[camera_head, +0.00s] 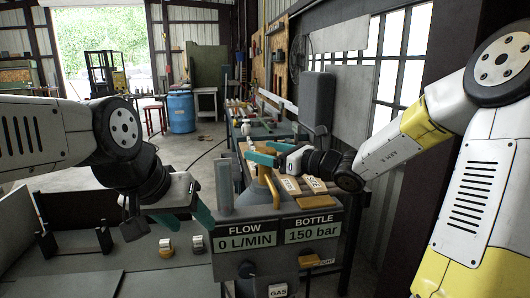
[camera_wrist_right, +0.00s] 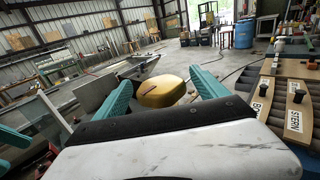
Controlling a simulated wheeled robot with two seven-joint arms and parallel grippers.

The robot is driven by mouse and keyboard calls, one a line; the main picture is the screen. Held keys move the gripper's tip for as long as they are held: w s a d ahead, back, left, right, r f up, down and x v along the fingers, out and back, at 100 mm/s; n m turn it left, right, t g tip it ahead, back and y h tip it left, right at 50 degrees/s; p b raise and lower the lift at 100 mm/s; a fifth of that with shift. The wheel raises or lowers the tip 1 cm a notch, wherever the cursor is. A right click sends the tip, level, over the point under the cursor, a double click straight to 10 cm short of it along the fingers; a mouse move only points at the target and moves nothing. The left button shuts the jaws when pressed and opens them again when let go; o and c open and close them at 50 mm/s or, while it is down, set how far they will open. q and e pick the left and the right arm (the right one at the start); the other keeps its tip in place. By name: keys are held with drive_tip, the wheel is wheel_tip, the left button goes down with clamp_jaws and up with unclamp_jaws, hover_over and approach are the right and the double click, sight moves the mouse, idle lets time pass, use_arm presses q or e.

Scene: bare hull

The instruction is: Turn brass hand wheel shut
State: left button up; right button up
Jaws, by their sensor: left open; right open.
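A brass-yellow piece, which looks like the hand wheel (camera_head: 265,186), stands on top of the grey console (camera_head: 232,230). Its upper part is partly hidden by my right gripper. In the right wrist view a rounded yellow top (camera_wrist_right: 162,93) shows between the teal fingers; I cannot tell whether they touch it. My right gripper (camera_head: 267,153) is open just above the brass piece, and its fingers also show in the right wrist view (camera_wrist_right: 160,88). My left gripper (camera_head: 186,216) is open and empty, left of the console over the grey bench.
The console front reads FLOW 0 L/MIN (camera_head: 244,236) and BOTTLE 150 bar (camera_head: 314,228). Wooden tags (camera_head: 313,184) lie to its right; one reads STERN in the right wrist view (camera_wrist_right: 294,122). Two small fittings (camera_head: 167,247) (camera_head: 196,243) sit on the bench. A blue barrel (camera_head: 181,112) stands far behind.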

sight(275, 154)
drive_tip(key=v, duration=0.7)
drive_tip(key=shift+s+d, duration=0.2)
drive_tip(key=shift+d, duration=0.15)
